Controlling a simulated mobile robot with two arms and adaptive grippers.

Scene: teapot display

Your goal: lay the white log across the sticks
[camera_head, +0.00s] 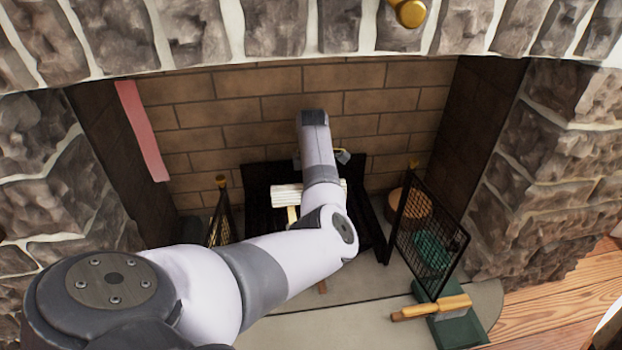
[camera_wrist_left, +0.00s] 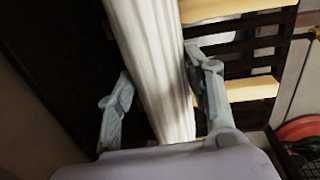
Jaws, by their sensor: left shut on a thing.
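The white log (camera_wrist_left: 150,70) runs lengthwise through the left wrist view between the two fingers of my left gripper (camera_wrist_left: 158,68), which is shut on it. In the head view, part of the white log (camera_head: 286,195) shows left of my arm, over the black grate; my arm hides much of the rest. Pale yellow sticks (camera_wrist_left: 252,90) lie on the grate, roughly crosswise to the log. One stick end (camera_head: 292,214) shows below the log in the head view. I cannot tell whether the log touches the sticks. My right gripper is not in view.
The black grate (camera_head: 262,172) stands inside the brick fireplace. A black mesh screen (camera_head: 431,235) stands to the right, with a round wooden piece (camera_head: 410,208) behind it. A green object with a wooden handle (camera_head: 440,307) lies at front right. Stone pillars flank the opening.

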